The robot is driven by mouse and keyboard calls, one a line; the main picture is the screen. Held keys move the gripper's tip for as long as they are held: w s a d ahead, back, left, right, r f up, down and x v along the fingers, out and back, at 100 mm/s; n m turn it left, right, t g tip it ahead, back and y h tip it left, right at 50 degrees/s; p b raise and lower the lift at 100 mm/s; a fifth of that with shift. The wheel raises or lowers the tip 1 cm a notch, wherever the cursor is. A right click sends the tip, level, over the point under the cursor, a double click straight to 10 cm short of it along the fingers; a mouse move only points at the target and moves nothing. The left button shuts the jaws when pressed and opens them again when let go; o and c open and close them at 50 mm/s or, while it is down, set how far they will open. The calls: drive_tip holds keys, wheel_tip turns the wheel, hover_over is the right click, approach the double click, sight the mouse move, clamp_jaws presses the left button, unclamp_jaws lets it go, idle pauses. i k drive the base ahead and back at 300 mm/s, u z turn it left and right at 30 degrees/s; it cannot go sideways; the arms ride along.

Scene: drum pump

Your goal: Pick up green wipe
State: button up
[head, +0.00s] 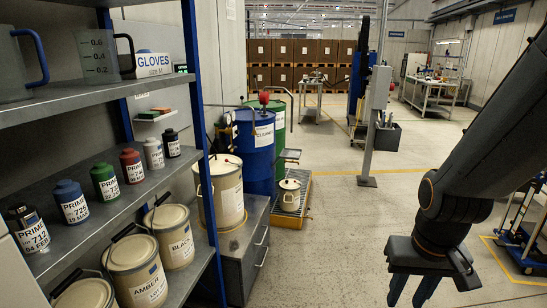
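My gripper (412,291) hangs at the lower right, fingers pointing down. The two fingers are apart with nothing visible between them. It is far to the right of the green item, over the open floor.
A grey shelf rack (78,95) fills the left, holding jugs, labelled bottles and cans. A beige drum (221,190) stands on a grey cabinet (246,255). A blue drum (254,150) stands behind. A grey post (376,120) rises mid-right.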

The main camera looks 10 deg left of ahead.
sight(145, 115)
drive_tip(key=i, duration=3.25)
drive_tip(key=u, duration=2.8)
